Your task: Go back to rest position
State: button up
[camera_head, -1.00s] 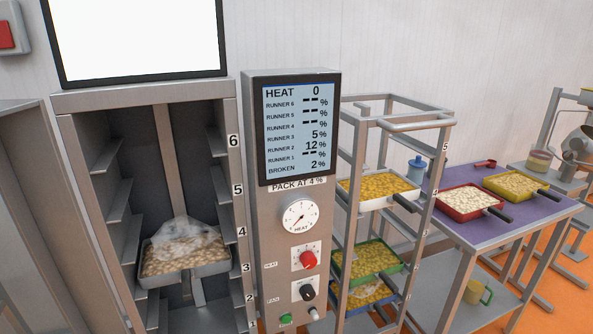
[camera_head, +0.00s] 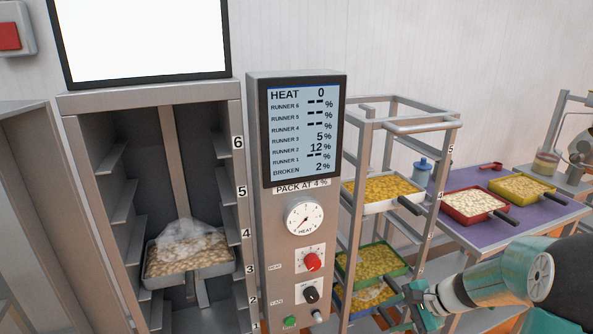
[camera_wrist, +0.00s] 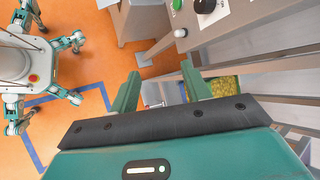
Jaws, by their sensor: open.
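My gripper (camera_head: 420,297) shows at the lower right of the head view, in front of the lower part of the rack. In the wrist view my gripper (camera_wrist: 162,92) has its two teal fingers spread apart, with nothing between them. Beyond the fingers are the orange floor and the lower part of metal furniture. In the head view my teal arm reaches in from the right edge and hides part of the purple table's front.
The open cabinet (camera_head: 172,95) holds a tray (camera_head: 185,255) near runner 3. A control panel (camera_head: 297,130) stands beside it. The rack (camera_head: 420,125) holds white, green and blue trays. A purple table (camera_head: 478,235) carries red and yellow trays. Orange floor (camera_wrist: 105,60) is open below.

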jog(key=s+a+r+n+h, duration=0.2)
jog(key=s+a+r+n, duration=0.1)
jog(key=s+r, duration=0.3)
jog(key=s+a+r+n+t+h, duration=0.1)
jog(key=s+a+r+n+h, duration=0.1)
jog(key=s+r+n, duration=0.3)
jog(key=s+a+r+n+t+h, duration=0.1)
jog(key=s+a+r+n+h, duration=0.2)
jog(key=s, duration=0.8)
notch_tip(320, 180, up, 5)
jog(key=shift+a+f+n+h, duration=0.1)
jog(key=shift+a+n+h, duration=0.25)
jog(key=shift+n, duration=0.65)
jog(key=shift+c, duration=0.2)
jog(key=shift+c, duration=1)
